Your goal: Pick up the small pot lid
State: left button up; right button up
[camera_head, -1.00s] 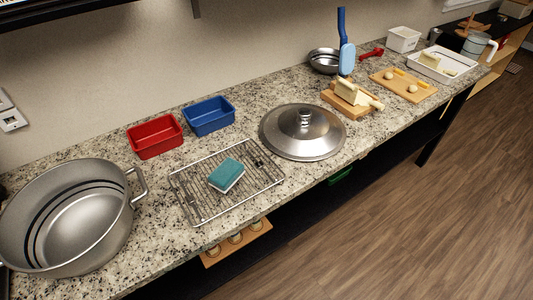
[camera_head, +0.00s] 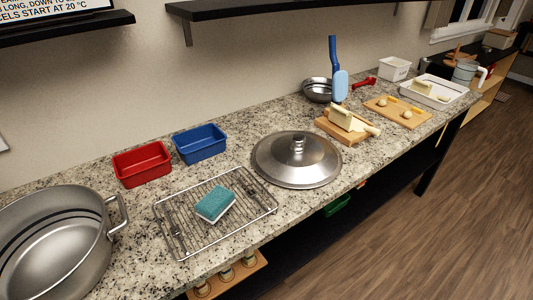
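A round metal pot lid (camera_head: 297,160) with a knob on top lies on the granite counter, right of the wire rack. It is the only lid that I can see. A large metal stockpot (camera_head: 55,245) stands open at the left end of the counter, partly cut off by the frame edge. Neither of my grippers shows in the head view.
A wire rack (camera_head: 180,242) bears a teal sponge (camera_head: 215,204). A red bin (camera_head: 142,164) and a blue bin (camera_head: 200,144) stand behind it. Right of the lid are a wooden board (camera_head: 343,127) with a cheese block, a metal bowl (camera_head: 317,90) and a white tray (camera_head: 440,91). A dark shelf (camera_head: 285,14) hangs above.

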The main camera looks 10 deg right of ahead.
aim_at(298, 159)
jog(key=i+l+u, duration=0.15)
jog(key=l+u, duration=0.25)
jog(key=l, duration=0.6)
jog(key=l+u, duration=0.4)
jog(key=l, duration=0.55)
